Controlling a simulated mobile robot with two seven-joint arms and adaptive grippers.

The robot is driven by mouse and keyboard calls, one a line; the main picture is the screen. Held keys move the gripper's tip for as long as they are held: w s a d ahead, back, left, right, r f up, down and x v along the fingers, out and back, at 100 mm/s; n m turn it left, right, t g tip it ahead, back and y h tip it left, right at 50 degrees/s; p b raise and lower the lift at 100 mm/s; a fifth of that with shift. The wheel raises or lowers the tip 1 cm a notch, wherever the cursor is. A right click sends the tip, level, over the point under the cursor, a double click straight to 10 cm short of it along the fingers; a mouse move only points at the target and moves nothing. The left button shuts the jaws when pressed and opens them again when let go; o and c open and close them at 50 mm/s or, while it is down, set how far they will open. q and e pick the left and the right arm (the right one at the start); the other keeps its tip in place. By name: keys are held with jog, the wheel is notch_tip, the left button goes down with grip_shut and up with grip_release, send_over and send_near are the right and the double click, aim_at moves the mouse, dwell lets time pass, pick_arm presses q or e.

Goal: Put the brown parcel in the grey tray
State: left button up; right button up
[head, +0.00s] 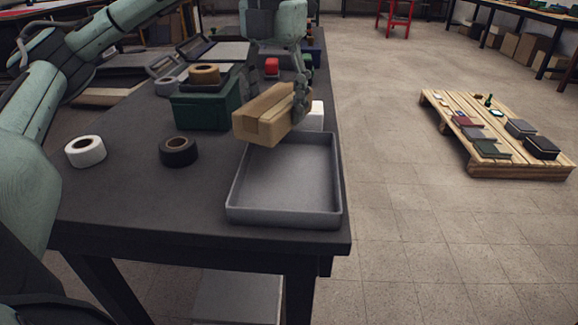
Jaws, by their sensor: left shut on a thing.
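The brown parcel (262,117) is a tan box held up in the air over the far end of the grey tray (285,212). My left gripper (298,100) is shut on the parcel at its right end. The tray is shallow, rectangular and empty where I can see it, near the front right corner of the dark table. The parcel hides part of the tray's far rim. My right gripper is not in view.
A white tape roll (85,151) and a black tape roll (178,151) lie left of the tray. A green bin (203,108) with a brown tape roll (204,74) above it stands behind. A wooden pallet (500,140) with several items is on the floor at right.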

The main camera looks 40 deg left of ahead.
pick_arm(q)
jog(key=s+d+f, duration=0.2)
jog(key=d, duration=0.1)
jog(key=s+d+f+b, duration=0.1)
jog(key=shift+d+f, duration=0.25)
jog(key=shift+d, duration=0.15)
notch_tip(320, 180, down, 4)
jog(key=shift+r, duration=0.1)
jog(key=shift+w, duration=0.1)
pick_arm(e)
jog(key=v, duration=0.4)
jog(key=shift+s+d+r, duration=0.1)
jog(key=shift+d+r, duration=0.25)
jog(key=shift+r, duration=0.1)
pick_arm(q)
jog(key=shift+b, duration=0.3)
jog(key=o, duration=1.4)
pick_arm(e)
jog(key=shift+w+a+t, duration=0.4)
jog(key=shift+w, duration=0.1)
